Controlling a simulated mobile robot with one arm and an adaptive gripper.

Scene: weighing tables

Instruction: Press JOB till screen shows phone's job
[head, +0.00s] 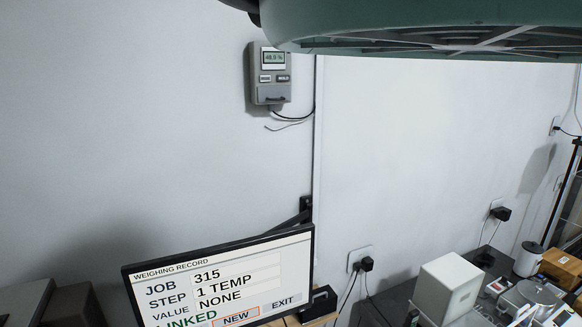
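The screen (222,280) is on a wall arm at the lower middle, tilted in the picture. It reads WEIGHING RECORD, JOB 315, STEP 1 TEMP, VALUE NONE. Its bottom row shows LINKED, partly cut off by the frame edge, then NEW in an orange outline and EXIT. The word JOB is a row label on the screen; I see no separate JOB button. No phone shows in this view. My gripper is not in view.
A grey wall meter (270,75) with a small display and two buttons hangs above the screen. A dark table at lower right holds a white box (451,287), a balance (530,300) and a white jar (529,259). A large green object (420,25) fills the top right.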

